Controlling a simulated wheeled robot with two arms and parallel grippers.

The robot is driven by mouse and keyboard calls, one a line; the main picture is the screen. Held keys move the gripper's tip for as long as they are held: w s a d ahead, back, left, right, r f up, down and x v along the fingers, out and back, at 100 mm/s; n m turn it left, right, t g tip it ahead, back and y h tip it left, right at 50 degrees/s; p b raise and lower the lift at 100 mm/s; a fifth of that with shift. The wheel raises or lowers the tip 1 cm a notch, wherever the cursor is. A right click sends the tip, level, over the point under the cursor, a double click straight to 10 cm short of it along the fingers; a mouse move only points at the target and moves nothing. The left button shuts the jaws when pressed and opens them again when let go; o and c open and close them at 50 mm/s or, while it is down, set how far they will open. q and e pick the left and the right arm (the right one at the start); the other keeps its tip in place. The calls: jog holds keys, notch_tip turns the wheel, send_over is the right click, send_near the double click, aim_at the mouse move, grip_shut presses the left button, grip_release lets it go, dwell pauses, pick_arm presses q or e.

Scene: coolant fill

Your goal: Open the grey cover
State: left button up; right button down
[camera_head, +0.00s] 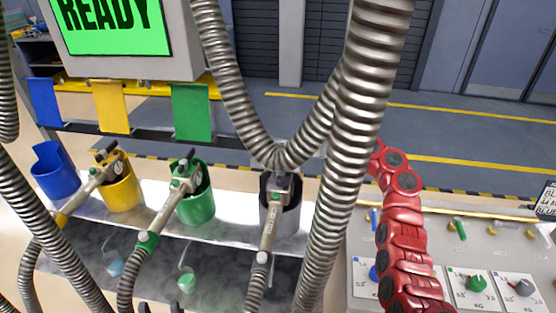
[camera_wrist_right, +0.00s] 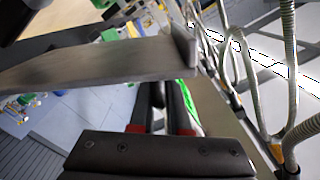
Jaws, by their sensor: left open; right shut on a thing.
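A flat grey metal plate (camera_wrist_right: 100,66) with an upturned end crosses the right wrist view; I cannot tell whether it is the grey cover. My right gripper (camera_wrist_right: 165,95) is below it in that picture. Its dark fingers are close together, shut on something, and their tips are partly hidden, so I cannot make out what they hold. No grey cover can be picked out in the head view. I cannot make out my left gripper's fingers clearly there.
A grey nozzle (camera_head: 270,222) stands in a dark cup. Green (camera_head: 197,205), yellow (camera_head: 125,192) and blue (camera_head: 53,172) cups are to its left. Thick metal hoses (camera_head: 345,150) hang in front. A screen (camera_head: 112,25) reads READY.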

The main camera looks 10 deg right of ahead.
jog(key=shift+w+d+r+m, duration=0.3)
jog(key=shift+w+r+m, duration=0.55)
jog(key=shift+r+m, duration=0.05)
jog(key=c, duration=0.9)
grip_release()
jog(key=shift+d+b, duration=0.1)
jog(key=shift+b, duration=0.2)
